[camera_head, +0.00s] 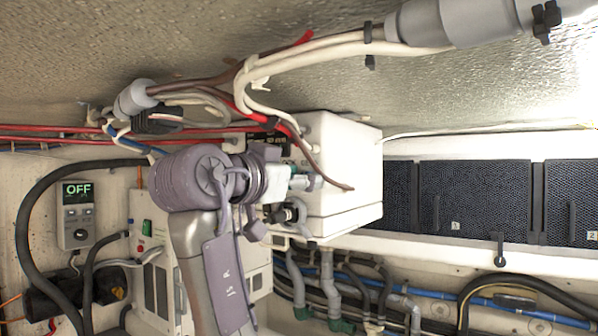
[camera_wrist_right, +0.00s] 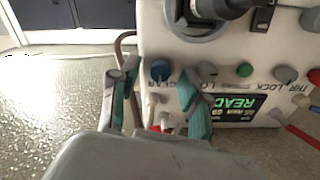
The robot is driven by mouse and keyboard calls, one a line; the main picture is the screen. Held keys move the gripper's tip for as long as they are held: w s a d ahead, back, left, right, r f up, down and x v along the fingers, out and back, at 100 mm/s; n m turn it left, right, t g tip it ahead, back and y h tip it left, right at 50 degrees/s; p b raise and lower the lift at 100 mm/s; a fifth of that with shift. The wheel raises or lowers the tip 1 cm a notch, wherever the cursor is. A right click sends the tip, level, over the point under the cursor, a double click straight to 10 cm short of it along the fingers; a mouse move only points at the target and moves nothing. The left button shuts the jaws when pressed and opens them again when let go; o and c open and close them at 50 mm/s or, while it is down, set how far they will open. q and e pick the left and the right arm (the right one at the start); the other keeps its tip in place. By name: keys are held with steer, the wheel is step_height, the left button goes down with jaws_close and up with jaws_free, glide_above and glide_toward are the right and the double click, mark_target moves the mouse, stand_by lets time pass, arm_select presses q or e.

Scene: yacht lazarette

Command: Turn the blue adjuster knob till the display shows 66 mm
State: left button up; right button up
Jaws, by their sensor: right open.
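The blue knob (camera_wrist_right: 160,69) is on the white box's panel (camera_wrist_right: 225,72) in the right wrist view, beside lettering that seems to read "GEAR". My right gripper (camera_wrist_right: 150,78) is open, its teal-padded fingers on either side of the knob in that view. I cannot tell whether they touch it. A display (camera_wrist_right: 238,107) on the panel shows green text that seems to begin "READ"; one finger partly covers it and I see no mm value. In the head view, my right gripper (camera_head: 292,180) is at the left side of the white box (camera_head: 345,165), and the blue knob is hidden. My left gripper is out of view.
The panel also has a green knob (camera_wrist_right: 244,69), a grey knob (camera_wrist_right: 286,74) and a large black fitting (camera_wrist_right: 215,8). Cables (camera_head: 300,45) hang above the box. A grey unit reading "OFF" (camera_head: 77,212) is on the left wall. Dark lockers (camera_head: 475,200) line the right.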

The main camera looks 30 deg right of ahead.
jaws_close()
stand_by(0.4)
steer(key=n+b, duration=0.3)
steer(key=n, duration=0.5)
steer(key=shift+a+n, duration=0.1)
steer(key=shift+n, duration=0.2)
stand_by(0.3)
steer(key=shift+r, duration=0.1)
jaws_free()
steer(key=shift+w, duration=0.1)
